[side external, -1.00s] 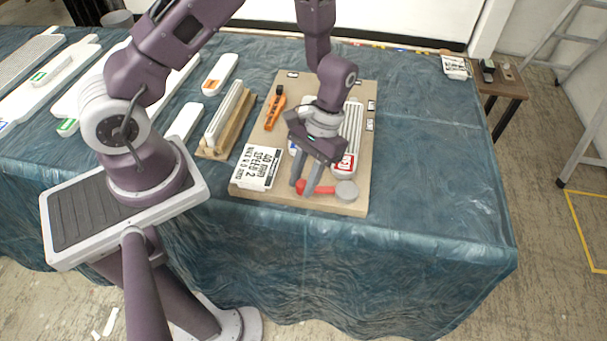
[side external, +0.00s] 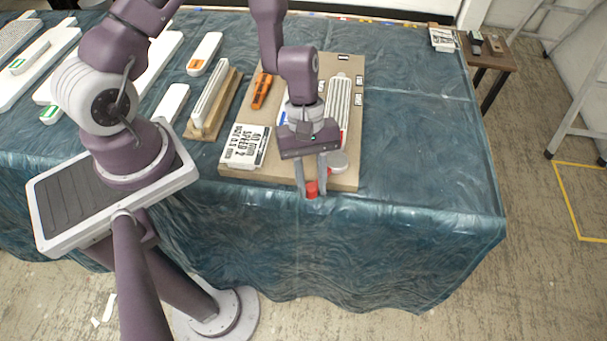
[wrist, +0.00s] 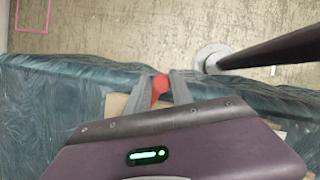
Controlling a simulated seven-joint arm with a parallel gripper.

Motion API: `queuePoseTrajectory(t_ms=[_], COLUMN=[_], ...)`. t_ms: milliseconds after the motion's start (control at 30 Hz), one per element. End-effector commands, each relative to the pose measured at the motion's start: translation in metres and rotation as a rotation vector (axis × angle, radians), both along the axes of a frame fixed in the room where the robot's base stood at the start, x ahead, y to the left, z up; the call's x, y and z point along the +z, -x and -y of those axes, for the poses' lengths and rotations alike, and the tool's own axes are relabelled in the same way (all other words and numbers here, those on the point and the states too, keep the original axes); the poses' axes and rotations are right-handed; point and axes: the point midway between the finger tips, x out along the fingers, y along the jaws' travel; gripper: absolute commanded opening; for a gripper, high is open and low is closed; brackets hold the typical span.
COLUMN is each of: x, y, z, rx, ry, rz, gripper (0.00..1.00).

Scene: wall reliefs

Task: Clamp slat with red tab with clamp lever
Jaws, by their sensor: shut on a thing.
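A white ribbed slat (side external: 339,105) lies on the right part of the brown board (side external: 235,173). Its red-tab end is mostly hidden behind my gripper in the side view. The clamp's grey round part (side external: 338,162) sits at that end of the slat. The red clamp lever (side external: 312,189) reaches from it toward the board's front edge. My gripper (side external: 312,192) points down and is shut on the lever's red end. In the wrist view, the red lever end (wrist: 160,84) shows between the two fingertips (wrist: 160,88).
A black-and-white label card (side external: 246,146) and an orange tool (side external: 262,90) lie on the board. A slat in a wooden holder (side external: 214,103) stands to the left.

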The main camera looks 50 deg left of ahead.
Motion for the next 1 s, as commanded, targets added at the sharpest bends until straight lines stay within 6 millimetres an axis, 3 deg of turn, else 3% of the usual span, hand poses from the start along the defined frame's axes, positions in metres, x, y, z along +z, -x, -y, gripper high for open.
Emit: queuePoseTrajectory(t_ms=[500, 1000], x=[-0.002, -0.003], y=[-0.019, -0.026], z=[0.023, 0.027], rx=[0.391, 0.506], ry=[-0.009, -0.014], rz=[0.003, 0.004], gripper=[0.00, 0.00])
